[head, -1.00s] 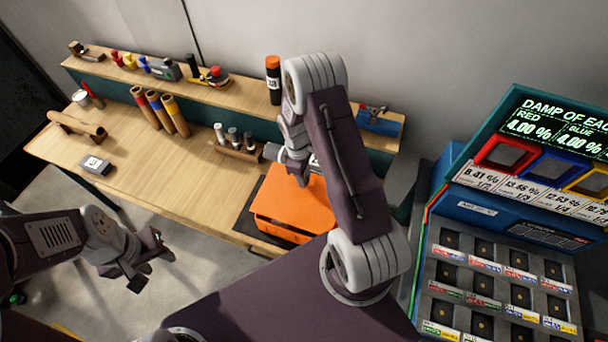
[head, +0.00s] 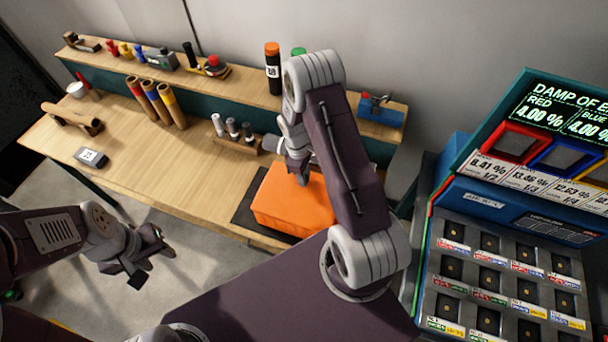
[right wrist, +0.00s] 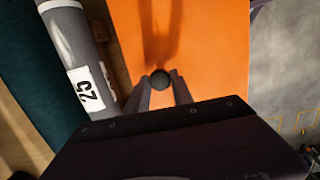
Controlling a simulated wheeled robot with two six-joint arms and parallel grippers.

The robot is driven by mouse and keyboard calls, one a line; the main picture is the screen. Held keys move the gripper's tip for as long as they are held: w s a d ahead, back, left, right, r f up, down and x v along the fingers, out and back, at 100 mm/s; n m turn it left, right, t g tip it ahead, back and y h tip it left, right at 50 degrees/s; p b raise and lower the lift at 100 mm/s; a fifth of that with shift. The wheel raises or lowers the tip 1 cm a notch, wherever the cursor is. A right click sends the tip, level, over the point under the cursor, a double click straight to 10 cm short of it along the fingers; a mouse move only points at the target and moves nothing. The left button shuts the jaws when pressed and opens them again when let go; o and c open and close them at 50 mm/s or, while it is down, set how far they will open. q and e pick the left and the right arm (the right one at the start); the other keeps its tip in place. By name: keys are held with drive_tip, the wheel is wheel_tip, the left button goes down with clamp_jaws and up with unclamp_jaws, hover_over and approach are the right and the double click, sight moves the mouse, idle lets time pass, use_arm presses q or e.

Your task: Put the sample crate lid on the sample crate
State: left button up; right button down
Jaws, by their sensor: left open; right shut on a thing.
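The orange sample crate (head: 285,218) stands on a dark mat on the bench, in front of my right arm. The orange sample crate lid (right wrist: 205,50) is over it, and in the head view the two look like one block with no clear gap between them. My right gripper (head: 302,182) is above the lid. In the right wrist view its fingers (right wrist: 161,88) are shut on the lid's dark round knob (right wrist: 160,79). My arm hides the lid's right part in the head view. My left gripper (head: 146,262) is open and empty, off the bench's front edge.
A rack of small rolls (head: 233,136) stands left of the crate. A shelf with several items runs along the back. A console (head: 510,230) stands at right.

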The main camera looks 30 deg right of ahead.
drive_tip(key=shift+f+b, duration=0.3)
drive_tip(key=shift+f, duration=0.15)
idle(0.5)
idle(0.3)
drive_tip(key=c, duration=1)
unclamp_jaws()
drive_tip(key=shift+c, duration=0.2)
drive_tip(key=shift+w+r, duration=0.1)
drive_tip(key=shift+r, duration=0.3)
drive_tip(key=r, duration=0.2)
drive_tip(key=r+b, duration=0.1)
drive_tip(key=r, duration=0.2)
drive_tip(key=r+b, duration=0.1)
drive_tip(key=r, duration=0.2)
drive_tip(key=shift+w+a+r, duration=0.15)
drive_tip(key=shift+w+a, duration=0.15)
drive_tip(key=shift+a, duration=0.05)
